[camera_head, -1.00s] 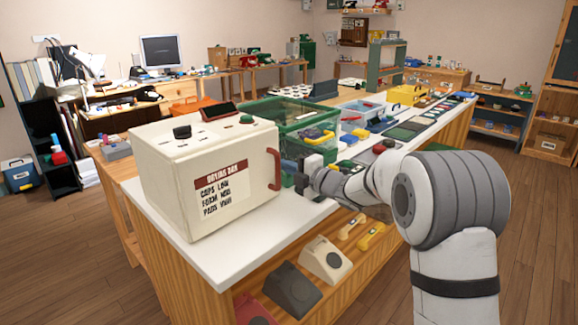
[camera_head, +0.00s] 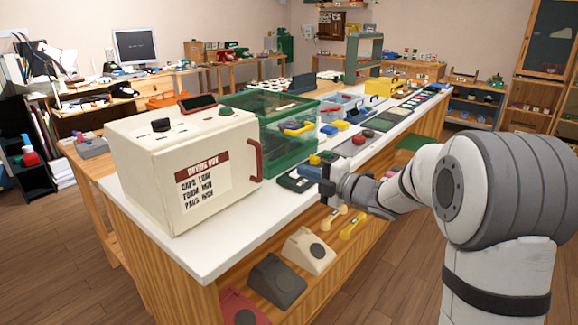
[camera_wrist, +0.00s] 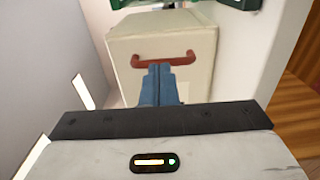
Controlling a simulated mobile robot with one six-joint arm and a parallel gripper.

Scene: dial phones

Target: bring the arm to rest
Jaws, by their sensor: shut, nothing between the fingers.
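My gripper (camera_head: 326,180) hangs over the front edge of the white counter (camera_head: 214,252), to the right of the drying box. In the wrist view my gripper (camera_wrist: 160,82) shows its two blue fingers together, with nothing between them. The drying box (camera_head: 180,170) is a cream cabinet with a red label and a red handle. In the wrist view the box (camera_wrist: 160,30) lies beyond the fingertips, and its handle (camera_wrist: 164,60) appears just past them. In the head view a clear gap separates my gripper from the box.
A green crate (camera_head: 285,152) stands behind the box. Small devices and a yellow bin (camera_head: 385,87) line the counter to the right. Phones, including a cream one (camera_head: 309,250), sit on the shelf below. The wooden floor (camera_head: 90,260) is open at the front left.

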